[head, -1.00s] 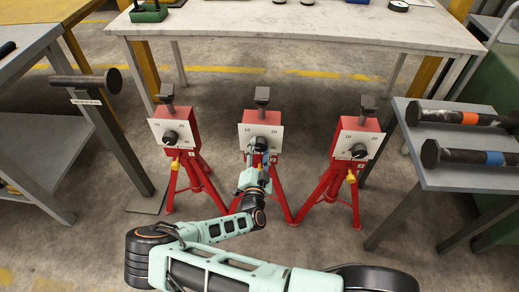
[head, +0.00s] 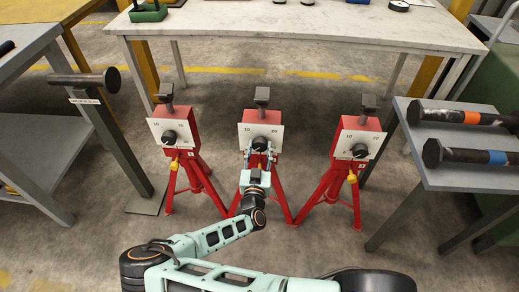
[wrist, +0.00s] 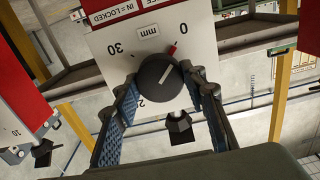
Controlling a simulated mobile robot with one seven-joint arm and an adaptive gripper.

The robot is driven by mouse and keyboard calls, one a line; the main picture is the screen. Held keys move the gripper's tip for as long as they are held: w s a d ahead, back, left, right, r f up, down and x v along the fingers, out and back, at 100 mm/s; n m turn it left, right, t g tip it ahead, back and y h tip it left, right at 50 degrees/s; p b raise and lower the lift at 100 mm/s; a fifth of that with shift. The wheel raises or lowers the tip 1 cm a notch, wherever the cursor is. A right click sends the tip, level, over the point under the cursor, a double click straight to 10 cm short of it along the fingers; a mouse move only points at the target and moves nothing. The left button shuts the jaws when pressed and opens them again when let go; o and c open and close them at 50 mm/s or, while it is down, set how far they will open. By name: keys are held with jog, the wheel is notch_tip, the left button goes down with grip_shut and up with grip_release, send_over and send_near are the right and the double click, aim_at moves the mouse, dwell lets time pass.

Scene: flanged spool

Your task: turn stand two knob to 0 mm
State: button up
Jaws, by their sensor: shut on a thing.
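Of three red tripod stands with white dial plates, the middle one (head: 262,118) has my gripper (head: 261,151) at its black knob (head: 259,143). In the wrist view the round black knob (wrist: 158,84) sits between the two fingertips of my gripper (wrist: 168,86), which is shut on it from both sides. The dial plate (wrist: 120,42) shows 30 to the left, "mm" in the middle and 0 to the right.
The left stand (head: 178,130) and right stand (head: 357,137) flank the middle one closely. A white-topped table (head: 300,30) stands behind. Flanged spools lie on the right-hand table (head: 440,178), and another spool (head: 85,80) rests on a post at left.

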dwell(0.5)
jog(key=o, duration=1.2)
jog(key=shift+c, duration=0.2)
jog(key=s, duration=1.2)
jog(key=shift+a, duration=0.15)
